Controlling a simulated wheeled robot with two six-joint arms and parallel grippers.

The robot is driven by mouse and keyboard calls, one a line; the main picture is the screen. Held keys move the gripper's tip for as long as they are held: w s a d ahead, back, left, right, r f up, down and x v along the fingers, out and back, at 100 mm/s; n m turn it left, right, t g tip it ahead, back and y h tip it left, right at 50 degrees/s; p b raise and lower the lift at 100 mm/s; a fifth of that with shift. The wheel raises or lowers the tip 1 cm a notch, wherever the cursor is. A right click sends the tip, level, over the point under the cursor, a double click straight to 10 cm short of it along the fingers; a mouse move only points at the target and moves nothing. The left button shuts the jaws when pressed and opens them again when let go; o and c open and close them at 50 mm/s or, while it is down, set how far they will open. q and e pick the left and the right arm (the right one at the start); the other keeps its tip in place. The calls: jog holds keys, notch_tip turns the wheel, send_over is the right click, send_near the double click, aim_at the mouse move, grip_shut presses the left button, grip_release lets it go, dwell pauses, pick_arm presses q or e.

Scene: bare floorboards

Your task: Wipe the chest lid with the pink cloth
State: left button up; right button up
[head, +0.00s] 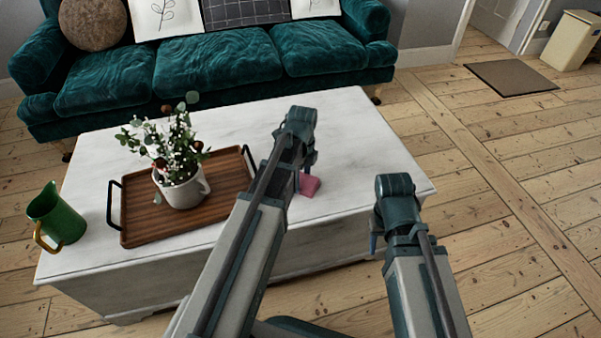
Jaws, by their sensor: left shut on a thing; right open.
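The white chest (352,130) stands in front of the sofa, its flat lid facing up. The pink cloth (310,186) shows as a small patch at the lid, right of the wooden tray. My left gripper (306,172) is over the lid and shut on the cloth; my own arm hides much of the fingers and cloth. Whether the cloth touches the lid is hard to tell. My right gripper (375,243) is just off the chest's front right edge, empty and open, mostly hidden behind its wrist.
A wooden tray (140,228) with dark handles holds a potted plant (180,185) on the lid's left half. A green jug (58,218) stands at the lid's left end. The lid's right part is clear. A teal sofa (215,65) stands behind.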

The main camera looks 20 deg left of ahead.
aim_at(304, 189)
pick_arm(q)
jog(key=shift+s+d+f, duration=0.1)
jog(key=shift+s, duration=0.1)
jog(key=shift+s+d, duration=0.5)
jog(key=shift+s, duration=0.15)
jog(key=shift+s+d, duration=0.45)
jog(key=shift+s, duration=0.2)
jog(key=shift+a, duration=0.15)
jog(key=shift+s+a, duration=0.85)
jog(key=shift+a, duration=0.3)
jog(key=shift+w+a, duration=0.5)
jog(key=shift+w, duration=0.3)
jog(key=shift+w+a, duration=0.45)
jog(key=shift+w, duration=0.3)
jog(key=shift+w, duration=0.1)
jog(key=shift+w+a, duration=0.5)
jog(key=shift+w, duration=0.2)
jog(key=shift+w+a, duration=0.45)
jog(key=shift+w, duration=0.2)
